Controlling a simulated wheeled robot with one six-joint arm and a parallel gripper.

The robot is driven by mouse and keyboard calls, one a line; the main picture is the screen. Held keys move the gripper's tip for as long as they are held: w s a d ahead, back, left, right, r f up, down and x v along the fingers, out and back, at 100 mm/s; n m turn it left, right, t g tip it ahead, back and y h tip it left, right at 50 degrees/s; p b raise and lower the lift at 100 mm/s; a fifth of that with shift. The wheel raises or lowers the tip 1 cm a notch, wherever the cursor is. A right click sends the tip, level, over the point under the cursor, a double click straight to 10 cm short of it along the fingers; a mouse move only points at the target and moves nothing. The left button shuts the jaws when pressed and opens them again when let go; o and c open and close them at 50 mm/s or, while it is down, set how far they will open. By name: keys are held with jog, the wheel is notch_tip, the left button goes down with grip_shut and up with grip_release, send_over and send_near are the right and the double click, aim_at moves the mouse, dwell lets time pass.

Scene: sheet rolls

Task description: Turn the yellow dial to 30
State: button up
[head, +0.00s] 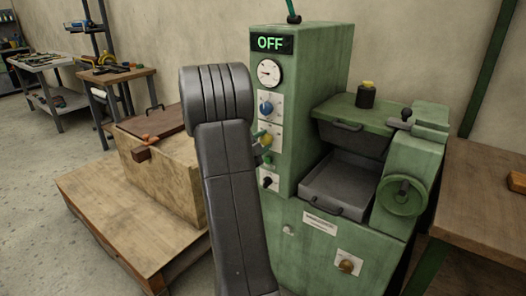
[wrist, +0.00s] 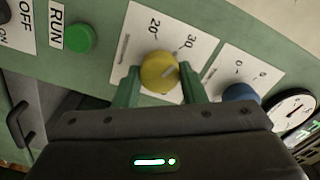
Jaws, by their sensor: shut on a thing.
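The yellow dial (wrist: 154,76) sits on a white plate marked 20 and 30 in the wrist view. A pale mark on its face slants up and right, roughly toward the 30; the exact setting is hard to tell. My gripper (wrist: 160,80) has one green finger on each side of the dial and is shut on it. In the head view the yellow dial (head: 266,140) shows on the front of the green machine (head: 315,130), just right of my dark arm, which hides part of the gripper.
A blue dial (head: 266,108) and a gauge (head: 269,73) sit above the yellow dial. A black knob (head: 267,182) is below. In the wrist view a green RUN button (wrist: 80,39) lies left. The display (head: 271,43) reads OFF. A wooden crate (head: 170,170) stands left.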

jog(key=shift+f+m+b, duration=0.15)
jog(key=shift+m+b, duration=0.45)
jog(key=o, duration=1)
jog(key=v, duration=1.3)
jog(key=shift+s+a+p, duration=0.25)
jog(key=shift+s+p, duration=0.1)
jog(key=b+x, duration=0.1)
jog(key=x, duration=1.3)
